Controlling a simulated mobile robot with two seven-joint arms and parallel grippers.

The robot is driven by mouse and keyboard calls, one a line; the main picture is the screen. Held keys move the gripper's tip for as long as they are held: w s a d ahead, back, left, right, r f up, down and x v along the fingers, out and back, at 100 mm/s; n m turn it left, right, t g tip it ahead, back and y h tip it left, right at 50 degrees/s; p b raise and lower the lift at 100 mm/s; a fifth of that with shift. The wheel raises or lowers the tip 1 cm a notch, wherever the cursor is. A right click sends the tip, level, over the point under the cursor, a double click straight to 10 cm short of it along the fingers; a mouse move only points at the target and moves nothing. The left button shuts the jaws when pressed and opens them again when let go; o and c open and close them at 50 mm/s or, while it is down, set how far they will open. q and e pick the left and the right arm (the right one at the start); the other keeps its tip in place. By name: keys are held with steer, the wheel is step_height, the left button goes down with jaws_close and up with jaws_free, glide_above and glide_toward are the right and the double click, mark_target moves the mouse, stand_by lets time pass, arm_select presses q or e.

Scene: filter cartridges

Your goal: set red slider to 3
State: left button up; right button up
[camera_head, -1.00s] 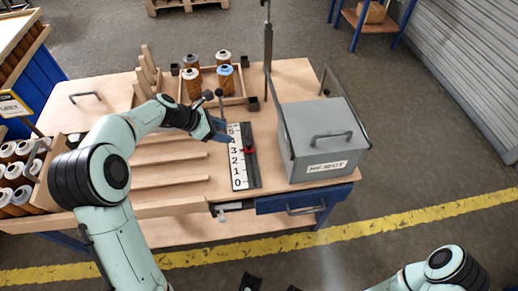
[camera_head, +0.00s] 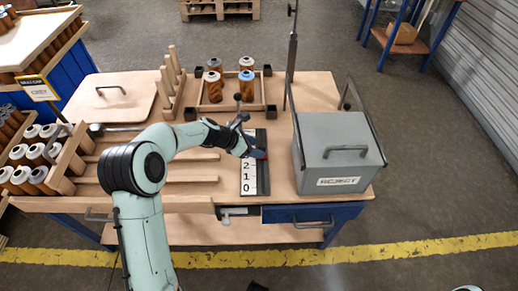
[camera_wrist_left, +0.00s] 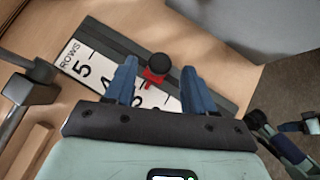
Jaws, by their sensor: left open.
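The red slider (camera_wrist_left: 155,80) with its round black knob (camera_wrist_left: 160,62) shows in the wrist view. It sits on the dark rail beside the white number scale (camera_wrist_left: 90,68). The 5 and part of the 4 are readable there; a gripper finger hides part of the scale near the slider, so its exact mark is unclear. My left gripper (camera_wrist_left: 160,68) is open, one blue finger on each side of the knob. In the head view the left gripper (camera_head: 256,153) is over the scale (camera_head: 249,180), where 2, 1 and 0 show and the slider is mostly hidden.
A grey reject box (camera_head: 338,155) stands right of the scale. A wooden tray (camera_head: 230,104) with several cartridges lies behind, beside a tall post (camera_head: 291,60). Wooden dividers (camera_head: 190,180) lie on the left of the table. A rack of cartridges (camera_head: 35,160) stands at far left.

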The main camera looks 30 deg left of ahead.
mark_target(259, 146)
arm_select(q)
steer(key=shift+x, duration=1.3)
jaws_close()
steer(key=shift+w+a+r+p, duration=0.1)
steer(key=shift+w+r+p, duration=0.1)
steer(key=shift+p, duration=0.3)
steer(key=shift+w+a+f, duration=0.2)
steer(key=shift+w, duration=0.05)
jaws_free()
steer(key=shift+s+d, duration=0.1)
steer(key=shift+s, duration=0.05)
steer(key=shift+r, duration=0.1)
